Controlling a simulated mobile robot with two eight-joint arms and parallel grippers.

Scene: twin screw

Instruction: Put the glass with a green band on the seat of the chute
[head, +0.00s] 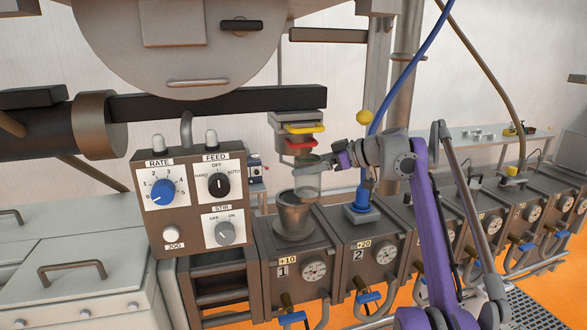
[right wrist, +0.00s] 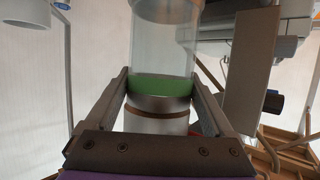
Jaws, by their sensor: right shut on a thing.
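My right gripper (head: 318,164) is shut on a clear glass (head: 308,182). In the right wrist view the glass (right wrist: 163,45) shows a green band (right wrist: 162,86) above a metal collar, between the two fingers (right wrist: 160,104). In the head view the glass is below the chute (head: 292,122), which has a yellow slide and a red slide, and above a grey metal hopper (head: 294,218) on the box marked 1. I cannot tell whether the glass touches either one. The chute's seat is not clearly seen. My left gripper is not in view.
A control panel (head: 190,200) with knobs stands left of the hopper. A blue fitting (head: 362,200) and a blue hose rise from the box marked 2. More boxes line up to the right.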

